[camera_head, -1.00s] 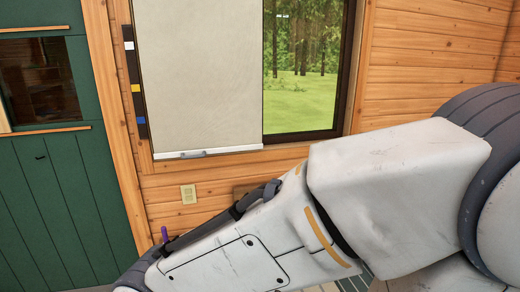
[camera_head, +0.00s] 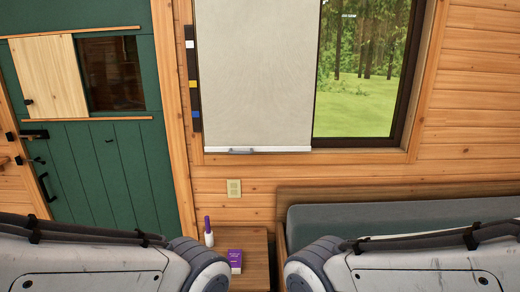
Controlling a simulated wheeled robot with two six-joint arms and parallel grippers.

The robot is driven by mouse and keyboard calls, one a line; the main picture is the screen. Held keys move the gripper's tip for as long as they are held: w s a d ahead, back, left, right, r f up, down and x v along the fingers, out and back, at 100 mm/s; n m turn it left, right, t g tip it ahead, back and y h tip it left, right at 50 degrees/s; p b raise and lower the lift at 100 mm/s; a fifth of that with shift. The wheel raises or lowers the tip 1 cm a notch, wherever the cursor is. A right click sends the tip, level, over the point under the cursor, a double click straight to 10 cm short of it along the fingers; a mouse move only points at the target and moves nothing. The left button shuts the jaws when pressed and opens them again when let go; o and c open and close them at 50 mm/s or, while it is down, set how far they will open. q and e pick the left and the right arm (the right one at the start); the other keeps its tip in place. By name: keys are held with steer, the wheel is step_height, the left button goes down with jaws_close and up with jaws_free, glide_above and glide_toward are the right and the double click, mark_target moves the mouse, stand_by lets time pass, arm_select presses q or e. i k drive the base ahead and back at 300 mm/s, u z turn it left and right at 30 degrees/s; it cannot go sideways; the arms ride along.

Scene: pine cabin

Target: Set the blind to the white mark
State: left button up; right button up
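The blind (camera_head: 254,75) is a pale beige panel hanging over the left part of the window. Its white bottom bar (camera_head: 275,150), with a small grey handle (camera_head: 241,151), hangs near the bottom of the window frame. A dark strip (camera_head: 189,110) left of the blind carries a white mark (camera_head: 190,44) near its top, a yellow mark (camera_head: 193,84) and a blue mark (camera_head: 196,115). The bottom bar is below all of these marks. My two arms show at the lower left and lower right; both grippers are out of the picture.
A wooden stand (camera_head: 257,252) below the window holds a purple box (camera_head: 235,259) and a white bottle with a purple cap (camera_head: 208,231). A grey cushioned bench (camera_head: 400,217) stands at right. A green door (camera_head: 95,170) is at left.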

mark_target(258, 151)
steer(key=k, duration=0.65)
steer(key=u, duration=0.65)
steer(key=i, duration=0.7)
steer(key=u, duration=0.6)
steer(key=i, duration=1.45)
steer(key=z, duration=1.3)
steer(key=i, duration=0.45)
steer(key=z, duration=0.55)
